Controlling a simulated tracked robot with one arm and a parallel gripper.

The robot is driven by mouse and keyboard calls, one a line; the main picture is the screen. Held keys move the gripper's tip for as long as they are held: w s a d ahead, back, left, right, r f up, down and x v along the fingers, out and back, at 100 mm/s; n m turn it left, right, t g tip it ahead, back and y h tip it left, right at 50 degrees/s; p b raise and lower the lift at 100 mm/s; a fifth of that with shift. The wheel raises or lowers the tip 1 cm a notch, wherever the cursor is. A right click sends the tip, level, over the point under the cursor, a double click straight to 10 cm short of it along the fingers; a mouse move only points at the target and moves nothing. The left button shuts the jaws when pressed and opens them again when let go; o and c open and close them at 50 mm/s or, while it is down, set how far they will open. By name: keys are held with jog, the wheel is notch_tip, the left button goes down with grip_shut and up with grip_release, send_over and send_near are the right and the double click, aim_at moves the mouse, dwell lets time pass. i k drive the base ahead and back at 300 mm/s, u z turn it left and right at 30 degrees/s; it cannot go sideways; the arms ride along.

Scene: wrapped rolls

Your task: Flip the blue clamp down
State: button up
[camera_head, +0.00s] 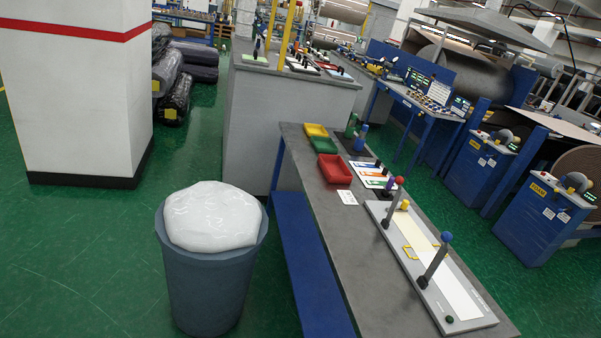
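A long grey bench (310,180) runs from the middle of the view to the lower right. A light grey board (468,288) lies on it and carries two levers. The nearer one is a dark lever with a blue knob (446,237), standing up and tilted, its knob toward the upper right. The farther lever has a red knob (399,180) and also stands up. A small upright blue clamp-like piece (361,132) stands farther back on the bench, beside a green one (351,120). I cannot tell which blue item is the clamp. My gripper is not in view.
Yellow (316,130), green (324,145) and red (334,169) trays sit on the bench. A blue-grey bin with a white bag (212,215) stands left of it. A white pillar (85,90) rises at far left. Green floor is clear at lower left.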

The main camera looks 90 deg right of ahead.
aim_at(446, 235)
jog(key=z, duration=0.6)
jog(key=i, duration=0.1)
jog(key=z, duration=2.75)
jog(key=i, duration=0.45)
jog(key=u, duration=0.2)
jog(key=k, duration=0.4)
jog(key=z, duration=1.45)
